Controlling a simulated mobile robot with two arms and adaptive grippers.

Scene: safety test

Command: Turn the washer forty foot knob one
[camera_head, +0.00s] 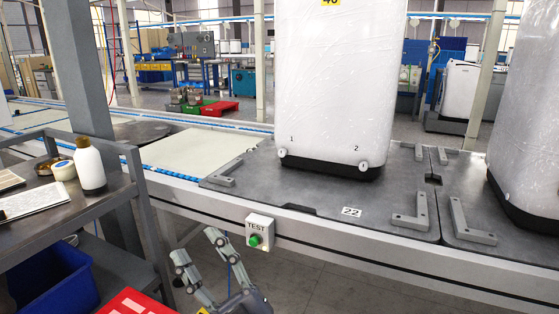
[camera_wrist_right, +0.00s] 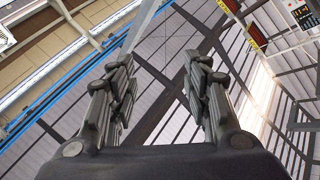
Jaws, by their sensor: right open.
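The white, plastic-wrapped washer (camera_head: 335,80) stands on a dark pallet and bears a yellow label at the top, cut by the picture's edge, that seems to read 40. Knob 1 (camera_head: 282,153) is at its lower left and knob 2 (camera_head: 365,164) at its lower right. My right gripper (camera_head: 197,246) is open and empty, low in front of the conveyor, left of the TEST box and well apart from the knobs. In the right wrist view its fingers (camera_wrist_right: 157,72) are spread with nothing between them; no knob shows there. My left gripper is not in view.
A TEST box (camera_head: 260,231) with a green button is on the conveyor's front side. A second washer (camera_head: 530,125) stands at the right. A grey post (camera_head: 77,60) and a cart (camera_head: 115,195) with a white bottle (camera_head: 89,167) are at the left. A blue bin (camera_head: 55,280) is below.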

